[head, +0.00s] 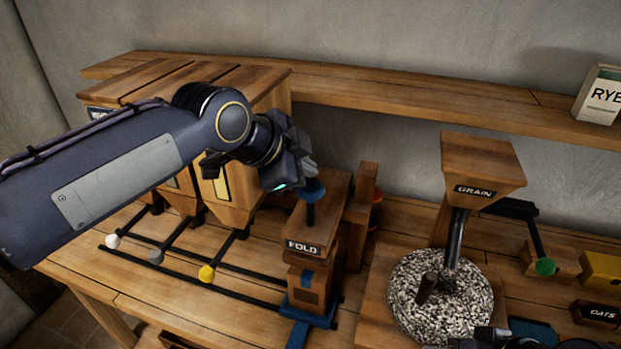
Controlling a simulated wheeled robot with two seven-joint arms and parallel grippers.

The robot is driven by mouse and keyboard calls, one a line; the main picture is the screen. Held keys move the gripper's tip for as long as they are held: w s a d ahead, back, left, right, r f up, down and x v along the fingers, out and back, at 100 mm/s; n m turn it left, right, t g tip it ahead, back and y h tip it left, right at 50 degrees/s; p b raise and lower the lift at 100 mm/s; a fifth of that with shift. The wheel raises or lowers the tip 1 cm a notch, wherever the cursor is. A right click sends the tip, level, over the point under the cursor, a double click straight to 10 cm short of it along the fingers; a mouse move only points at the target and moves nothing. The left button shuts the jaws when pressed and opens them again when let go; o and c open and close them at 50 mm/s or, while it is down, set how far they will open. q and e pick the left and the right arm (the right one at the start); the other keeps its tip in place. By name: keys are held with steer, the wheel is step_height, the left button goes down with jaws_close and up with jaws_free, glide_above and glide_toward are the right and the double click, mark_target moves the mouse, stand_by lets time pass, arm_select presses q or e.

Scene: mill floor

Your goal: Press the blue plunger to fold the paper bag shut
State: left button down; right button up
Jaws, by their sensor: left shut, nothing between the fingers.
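The blue plunger (312,191) stands upright on top of the wooden press labelled FOLD (303,247). Its dark rod shows below the round blue knob. My left gripper (303,170) is shut and empty, just above and behind the knob's left side; I cannot tell whether it touches the knob. Under the press, a brown block-like shape (306,294), perhaps the paper bag, sits at a blue base (318,318). I cannot make out its top or whether it is folded. Part of my right arm shows at the bottom edge, but its fingers are not clear.
Wooden hoppers (225,195) stand left, partly behind my left arm. White (112,241), grey (156,257) and yellow (207,274) knobs sit on rods before them.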

arm_select(q)
step_height(320, 180, up, 5)
steer(key=p, duration=0.4)
stand_by(0.3)
stand_by(0.6)
